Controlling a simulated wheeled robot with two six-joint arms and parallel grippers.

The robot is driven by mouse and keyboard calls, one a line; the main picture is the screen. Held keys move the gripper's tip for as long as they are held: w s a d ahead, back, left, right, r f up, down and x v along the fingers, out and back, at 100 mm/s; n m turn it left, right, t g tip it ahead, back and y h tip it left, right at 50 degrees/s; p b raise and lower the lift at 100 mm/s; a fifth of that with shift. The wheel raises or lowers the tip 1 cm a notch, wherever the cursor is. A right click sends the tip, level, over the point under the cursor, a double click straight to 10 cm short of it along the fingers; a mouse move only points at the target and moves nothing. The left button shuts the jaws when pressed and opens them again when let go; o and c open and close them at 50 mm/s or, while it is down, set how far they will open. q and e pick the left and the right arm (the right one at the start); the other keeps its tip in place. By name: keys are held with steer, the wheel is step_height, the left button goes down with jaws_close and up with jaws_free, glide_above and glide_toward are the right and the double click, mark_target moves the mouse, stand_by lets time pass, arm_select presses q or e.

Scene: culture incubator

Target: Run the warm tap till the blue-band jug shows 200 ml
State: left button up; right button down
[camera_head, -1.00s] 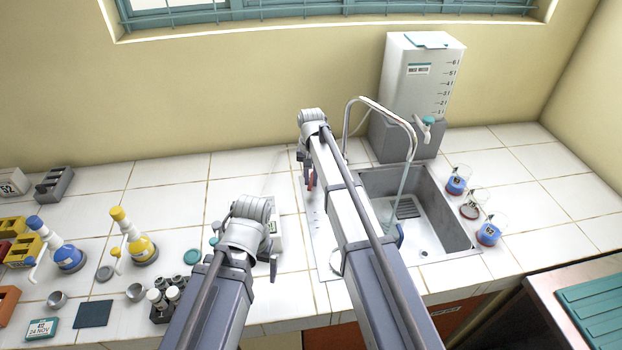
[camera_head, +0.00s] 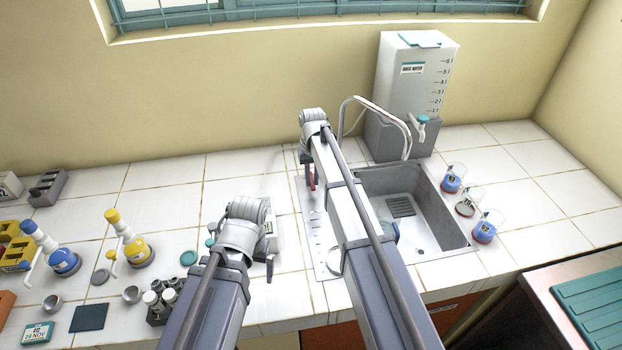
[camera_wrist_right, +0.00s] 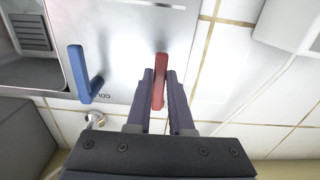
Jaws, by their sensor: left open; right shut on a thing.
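My right gripper (camera_wrist_right: 159,82) is shut on the red tap lever (camera_wrist_right: 159,66) in the right wrist view; the lever (camera_head: 311,181) also shows in the head view. The blue lever (camera_wrist_right: 82,74), marked "CO…", stands apart to its left. The curved spout (camera_head: 379,104) reaches over the sink (camera_head: 432,205), and no water stream shows below it. A bluish curved edge (camera_head: 397,229) shows beside my right arm, perhaps the jug; the arm hides most of it, and no level can be read. My left gripper (camera_head: 243,247) is open near a white box (camera_head: 270,236), partly hidden by its arm.
Several beakers, including one with blue liquid (camera_head: 484,231), stand right of the sink. A water tank (camera_head: 416,75) stands behind it. Blue (camera_head: 62,258) and yellow (camera_head: 137,250) bottles, a vial rack (camera_head: 158,312) and small cups crowd the left counter.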

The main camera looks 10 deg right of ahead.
mark_target(312, 183)
steer(key=c, duration=0.8)
jaws_free()
step_height(312, 183, up, 8)
steer(key=p, duration=0.8)
arm_select(q)
step_height(312, 183, up, 8)
arm_select(e)
steer(key=shift+f, duration=0.1)
arm_select(q)
steer(key=shift+f, duration=0.1)
steer(key=shift+f+b, duration=0.2)
steer(key=shift+b, duration=0.1)
arm_select(e)
steer(key=s+a+n, duration=0.1)
steer(key=s+a, duration=0.3)
steer(key=s, duration=1.1)
steer(key=s+a+n+h, duration=0.1)
steer(key=s+a, duration=0.3)
steer(key=s, duration=1)
steer(key=shift+s+a+f+n, duration=0.15)
steer(key=shift+s+a+n, duration=0.2)
steer(key=shift+n, duration=0.45)
